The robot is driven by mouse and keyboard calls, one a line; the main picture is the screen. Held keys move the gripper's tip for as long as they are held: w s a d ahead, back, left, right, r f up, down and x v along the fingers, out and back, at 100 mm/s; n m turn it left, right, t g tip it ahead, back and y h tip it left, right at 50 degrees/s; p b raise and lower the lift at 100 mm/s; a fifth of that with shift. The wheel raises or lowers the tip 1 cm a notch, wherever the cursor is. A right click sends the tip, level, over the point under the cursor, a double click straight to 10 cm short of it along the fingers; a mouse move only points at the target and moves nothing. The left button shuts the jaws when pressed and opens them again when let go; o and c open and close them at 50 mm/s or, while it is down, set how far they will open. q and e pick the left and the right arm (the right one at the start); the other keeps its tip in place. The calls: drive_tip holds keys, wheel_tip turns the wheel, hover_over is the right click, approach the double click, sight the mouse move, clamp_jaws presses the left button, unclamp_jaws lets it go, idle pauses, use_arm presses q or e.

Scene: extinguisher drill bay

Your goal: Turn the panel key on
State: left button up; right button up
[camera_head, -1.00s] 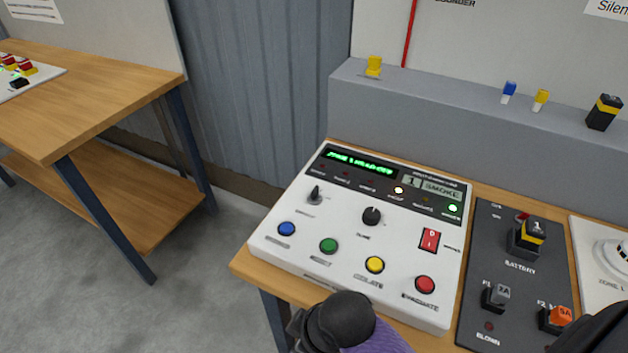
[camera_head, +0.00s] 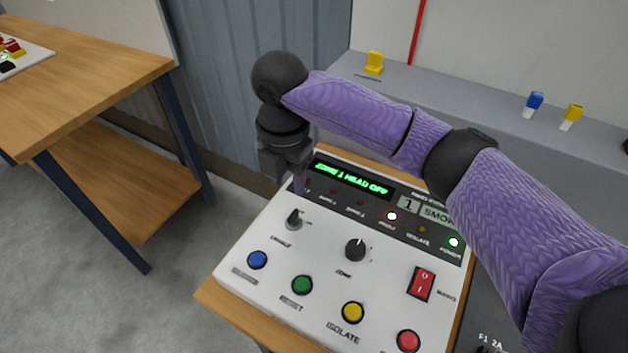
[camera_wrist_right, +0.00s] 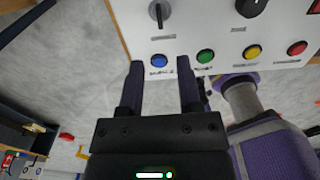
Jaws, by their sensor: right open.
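The panel key (camera_head: 293,220) is a small dark key switch at the left of the white control panel (camera_head: 322,262), with its grip standing roughly upright. It also shows at the top of the right wrist view (camera_wrist_right: 158,13). My right gripper (camera_head: 297,184) hangs fingers-down by the panel's upper left corner, just above the key in the picture and apart from it. In the right wrist view its two fingers (camera_wrist_right: 162,76) are spread with nothing between them, and the blue button (camera_wrist_right: 158,61) shows beyond the tips. My left gripper is not in view.
The panel carries a black knob (camera_head: 355,249), a red rocker switch (camera_head: 421,283), a green button (camera_head: 302,285) and a yellow button (camera_head: 352,312). A green display (camera_head: 352,178) is lit. A grey ledge (camera_head: 440,98) stands behind.

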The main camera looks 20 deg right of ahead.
sight(293, 213)
drive_tip(key=f+b, duration=0.1)
drive_tip(key=f, duration=0.4)
drive_tip(key=f+b, duration=0.1)
drive_tip(key=f, duration=0.2)
drive_tip(key=shift+w+d+f+b, duration=0.15)
drive_tip(key=shift+d+b, duration=0.1)
drive_tip(key=shift+b, duration=0.1)
drive_tip(key=shift+f, duration=0.5)
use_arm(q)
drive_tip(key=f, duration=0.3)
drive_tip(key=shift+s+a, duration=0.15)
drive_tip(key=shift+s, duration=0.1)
use_arm(e)
clamp_jaws()
